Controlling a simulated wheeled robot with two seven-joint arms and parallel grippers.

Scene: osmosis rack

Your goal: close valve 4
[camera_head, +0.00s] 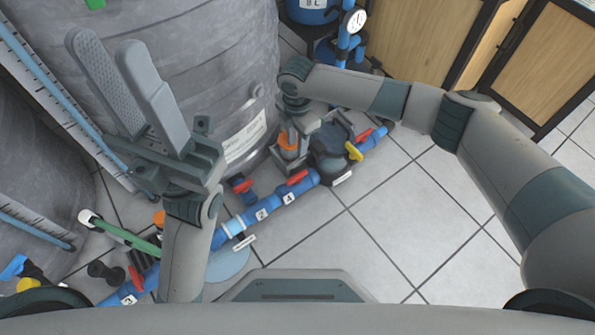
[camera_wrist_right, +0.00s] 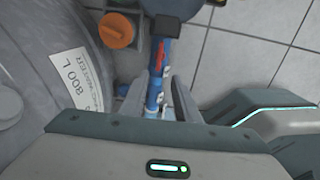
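A blue pipe (camera_head: 275,202) runs along the floor beside the grey tank. A tag that reads as 4 (camera_head: 289,198) sits on it, beside a valve with a red handle (camera_head: 297,177), which I take as valve 4. The handle lies roughly along the pipe. My right gripper (camera_wrist_right: 159,88) is open and empty in the wrist view, with the blue pipe (camera_wrist_right: 157,75) seen between its fingers. In the head view the right wrist mostly hides its fingers. My left gripper (camera_head: 108,48) is raised, its fingers apart and empty.
The large grey tank (camera_head: 215,60) stands behind the pipe. An orange knob (camera_wrist_right: 116,30) is close to my right gripper. Other red handles (camera_head: 243,186) and a yellow handle (camera_head: 354,151) are nearby. Tiled floor (camera_head: 400,210) is clear at right.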

